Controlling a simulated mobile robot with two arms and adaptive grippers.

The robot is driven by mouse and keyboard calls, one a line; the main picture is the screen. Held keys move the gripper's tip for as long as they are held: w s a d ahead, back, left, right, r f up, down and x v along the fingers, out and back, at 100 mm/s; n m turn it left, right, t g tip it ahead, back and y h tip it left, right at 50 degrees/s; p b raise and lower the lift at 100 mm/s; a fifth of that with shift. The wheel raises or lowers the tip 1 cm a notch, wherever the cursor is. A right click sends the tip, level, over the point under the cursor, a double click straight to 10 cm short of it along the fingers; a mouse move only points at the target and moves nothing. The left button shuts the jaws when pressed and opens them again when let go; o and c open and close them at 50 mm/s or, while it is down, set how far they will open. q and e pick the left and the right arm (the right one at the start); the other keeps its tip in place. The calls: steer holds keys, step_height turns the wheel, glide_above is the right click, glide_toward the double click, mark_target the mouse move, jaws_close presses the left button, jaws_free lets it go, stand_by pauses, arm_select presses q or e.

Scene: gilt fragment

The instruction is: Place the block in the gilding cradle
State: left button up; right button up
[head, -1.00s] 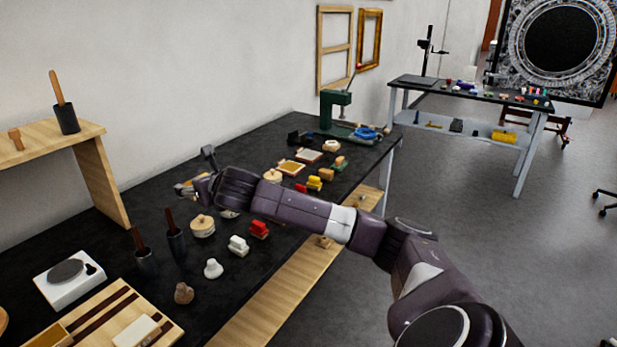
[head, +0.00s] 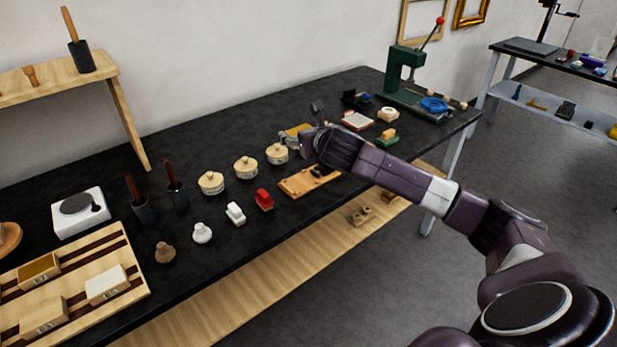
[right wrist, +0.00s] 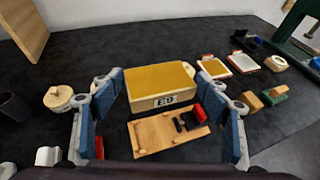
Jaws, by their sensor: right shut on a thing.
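My right gripper (head: 298,136) is shut on a wooden block (right wrist: 160,84) with a gold top and a small dark number label on its side. The gripper's blue pads flank the block in the right wrist view. The block (head: 297,129) is partly hidden by the gripper in the head view. A flat wooden board with a red and black fitting, apparently the gilding cradle (right wrist: 152,134), lies on the black table just on the near side of the held block. The cradle (head: 300,183) is partly covered by my arm in the head view. My left gripper is not in view.
Three lidded round pots (head: 245,168) stand left of the cradle. Red (head: 264,200) and white small items line the front edge. A wooden tray (head: 137,287) with blocks lies at lower left. A green press (head: 402,70) and flat pads (head: 357,120) stand to the right.

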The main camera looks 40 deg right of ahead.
glide_above(304, 187)
step_height(304, 187, down, 5)
steer(key=f, duration=0.5)
steer(key=shift+w+d+f, duration=0.1)
steer(key=shift+w+d, duration=0.1)
steer(key=shift+a+f, duration=0.1)
steer(key=shift+f, duration=0.35)
step_height(304, 187, down, 4)
steer(key=shift+f, duration=0.1)
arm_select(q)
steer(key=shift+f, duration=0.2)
arm_select(e)
steer(key=shift+f+b, duration=0.3)
steer(key=o, duration=0.9)
steer(key=shift+s, duration=0.1)
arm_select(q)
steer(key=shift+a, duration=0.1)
arm_select(e)
steer(key=shift+o, duration=1.3)
steer(key=shift+f, duration=0.15)
